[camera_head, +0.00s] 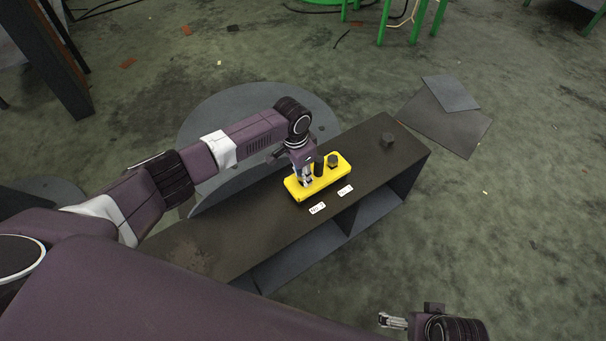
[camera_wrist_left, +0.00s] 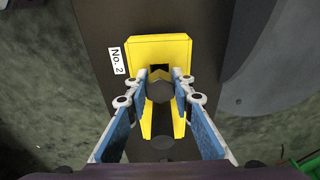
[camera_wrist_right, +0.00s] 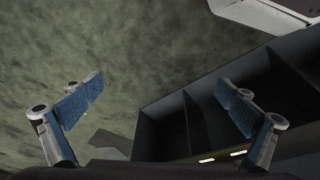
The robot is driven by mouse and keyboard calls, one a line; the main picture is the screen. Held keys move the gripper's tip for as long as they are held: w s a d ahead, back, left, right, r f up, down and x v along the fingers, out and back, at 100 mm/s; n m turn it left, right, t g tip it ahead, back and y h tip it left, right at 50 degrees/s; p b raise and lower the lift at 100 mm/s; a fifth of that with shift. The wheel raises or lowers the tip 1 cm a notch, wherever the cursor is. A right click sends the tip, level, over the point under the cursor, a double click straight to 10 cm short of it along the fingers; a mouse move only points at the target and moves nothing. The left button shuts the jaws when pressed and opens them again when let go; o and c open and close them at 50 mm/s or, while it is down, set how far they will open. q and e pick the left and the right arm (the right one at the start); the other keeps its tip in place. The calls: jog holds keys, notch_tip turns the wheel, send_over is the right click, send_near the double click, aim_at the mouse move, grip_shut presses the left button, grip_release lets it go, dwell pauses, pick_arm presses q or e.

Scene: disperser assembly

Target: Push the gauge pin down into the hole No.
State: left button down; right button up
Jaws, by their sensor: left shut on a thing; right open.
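A yellow block (camera_head: 296,189) lies on the dark bench; it also shows in the left wrist view (camera_wrist_left: 175,46). My left gripper (camera_head: 306,179) points down over the block's near left end. In the left wrist view its fingers (camera_wrist_left: 161,88) are shut on a dark hexagon-topped gauge pin (camera_wrist_left: 159,92), beside a dark square opening (camera_wrist_left: 160,69) in the block. How deep the pin sits is hidden. A dark cylinder (camera_head: 319,166) and a dark hexagonal piece (camera_head: 333,160) stand further along the block. My right gripper (camera_head: 393,321) is open and empty, away from the bench.
A white "No. 2" label (camera_head: 318,208) and a second white label (camera_head: 345,190) lie beside the block. The bench top (camera_head: 230,237) is bare at the lower left.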

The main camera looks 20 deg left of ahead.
pick_arm(q)
jog(key=shift+r, duration=0.25)
jog(key=shift+r+p, duration=0.25)
jog(key=shift+p, duration=0.25)
jog(key=shift+r+p, duration=0.35)
jog(key=shift+p, duration=0.05)
jog(key=shift+r+p, duration=0.6)
jog(key=shift+p, duration=0.05)
jog(key=shift+r+p, duration=0.3)
jog(key=shift+p, duration=0.05)
jog(key=shift+r, duration=0.2)
jog(key=shift+r+p, duration=0.25)
jog(key=shift+p, duration=0.25)
pick_arm(e)
jog(key=s+f, duration=0.3)
jog(key=f, duration=0.4)
jog(key=s+f+g, duration=0.1)
jog(key=s+f, duration=0.2)
jog(key=f, duration=0.4)
jog(key=shift+d+f, duration=0.3)
jog(key=shift+f, duration=0.1)
jog(key=shift+a, duration=0.1)
